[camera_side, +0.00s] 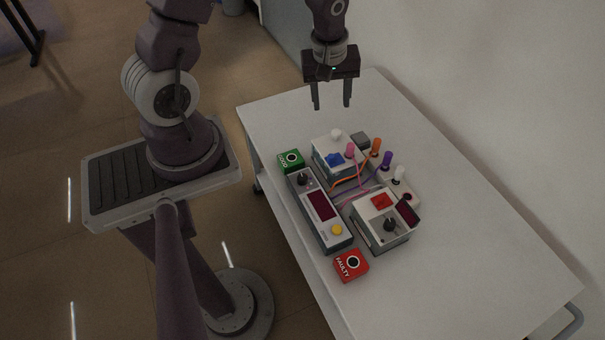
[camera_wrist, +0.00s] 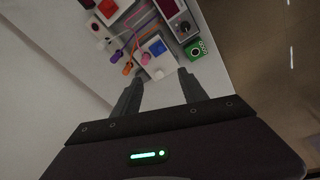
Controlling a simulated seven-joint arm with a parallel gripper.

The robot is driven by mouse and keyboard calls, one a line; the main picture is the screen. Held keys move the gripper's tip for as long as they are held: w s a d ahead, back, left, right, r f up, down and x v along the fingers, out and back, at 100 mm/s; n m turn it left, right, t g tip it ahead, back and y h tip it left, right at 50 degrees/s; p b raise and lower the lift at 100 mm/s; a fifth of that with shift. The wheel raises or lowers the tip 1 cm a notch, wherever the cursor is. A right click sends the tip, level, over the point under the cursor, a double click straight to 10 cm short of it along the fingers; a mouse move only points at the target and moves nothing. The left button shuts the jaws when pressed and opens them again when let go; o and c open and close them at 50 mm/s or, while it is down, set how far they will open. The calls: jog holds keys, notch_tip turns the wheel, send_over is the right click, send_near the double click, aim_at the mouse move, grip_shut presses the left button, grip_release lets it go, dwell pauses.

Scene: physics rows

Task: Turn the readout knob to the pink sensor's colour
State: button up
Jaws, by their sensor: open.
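A long grey console (camera_side: 320,211) has a dark red screen, a yellow button and a dark knob (camera_side: 303,178). My gripper (camera_side: 331,107) is open and empty, above the table behind these devices.
A green block marked GOOD (camera_side: 290,159) and a red block marked FAULTY (camera_side: 351,265) flank the console. The white table (camera_side: 480,255) is clear at right.

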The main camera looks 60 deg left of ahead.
jog(key=s+a+f+n+g, duration=0.1)
jog(key=s+f+n, duration=0.1)
jog(key=f, duration=0.5)
jog(key=s+a+f+n, duration=0.1)
jog(key=f+n, duration=0.1)
jog(key=f, duration=0.4)
jog(key=n+h, duration=0.1)
jog(key=n, duration=0.2)
send_over(302, 177)
jog(key=shift+g, duration=0.4)
notch_tip(302, 177, down, 7)
jog(key=shift+f, duration=0.1)
notch_tip(302, 177, down, 7)
jog(key=shift+d+r, duration=0.1)
jog(key=shift+r, duration=0.05)
grip_shut()
